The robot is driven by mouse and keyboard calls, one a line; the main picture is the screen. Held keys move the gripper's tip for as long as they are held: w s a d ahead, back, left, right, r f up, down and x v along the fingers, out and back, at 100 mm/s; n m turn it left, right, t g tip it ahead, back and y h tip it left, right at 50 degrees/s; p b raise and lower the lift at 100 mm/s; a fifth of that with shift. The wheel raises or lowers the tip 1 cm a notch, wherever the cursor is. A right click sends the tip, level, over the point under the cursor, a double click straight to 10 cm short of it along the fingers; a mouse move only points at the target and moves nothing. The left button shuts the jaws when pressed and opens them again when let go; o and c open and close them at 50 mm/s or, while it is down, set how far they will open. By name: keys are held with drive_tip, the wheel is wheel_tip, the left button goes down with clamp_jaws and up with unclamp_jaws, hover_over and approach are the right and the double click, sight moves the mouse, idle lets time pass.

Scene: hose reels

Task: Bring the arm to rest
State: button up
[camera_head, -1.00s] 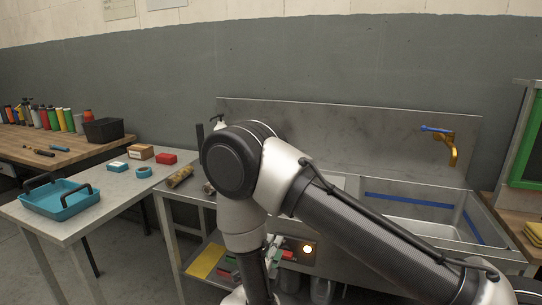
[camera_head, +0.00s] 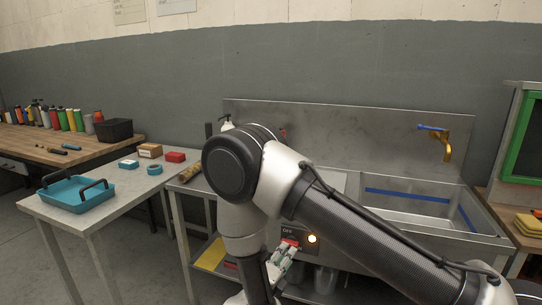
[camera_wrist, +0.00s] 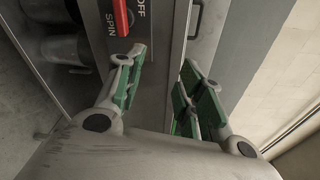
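My arm spans the lower middle of the head view, bent at a large joint, with its forearm pointing down. My gripper (camera_head: 282,262) shows partly behind the forearm, low in front of the sink unit. In the wrist view my gripper (camera_wrist: 163,66) has its two green-padded fingers spread apart with nothing between them. A red switch handle (camera_wrist: 121,17) on a panel marked OFF and SPIN lies just beyond the left finger. The red handle also shows in the head view (camera_head: 290,242), beside a lit lamp (camera_head: 312,239).
A steel sink (camera_head: 415,207) with a brass tap (camera_head: 447,148) stands behind my arm. A grey table (camera_head: 130,188) at left holds a blue tray (camera_head: 78,194) and small boxes. A wooden bench (camera_head: 50,150) with bottles is farther left.

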drive_tip(key=s+d+r+m+g+h, duration=0.1)
drive_tip(key=s+d+r+m+g, duration=0.35)
drive_tip(key=d+m, duration=0.35)
drive_tip(key=s+d+r+m+g+h, duration=0.1)
drive_tip(key=s+d+r+m+g, duration=0.25)
drive_tip(key=d+m+g, duration=0.45)
drive_tip(key=s+d+r+m+g+h, duration=0.1)
drive_tip(key=s+d+r+m+g, duration=0.3)
drive_tip(key=m, duration=0.7)
drive_tip(key=s+d+r+m+t+y, duration=0.2)
drive_tip(key=s+d+r+m+y, duration=0.3)
drive_tip(key=r+m, duration=0.4)
drive_tip(key=s+d+r+m+t+y, duration=0.3)
drive_tip(key=s+d+r+m+y, duration=0.2)
drive_tip(key=r+m, duration=0.4)
drive_tip(key=shift+s+d+r+m+y, duration=0.35)
drive_tip(key=shift+s+d+r, duration=0.45)
drive_tip(key=shift+d, duration=0.45)
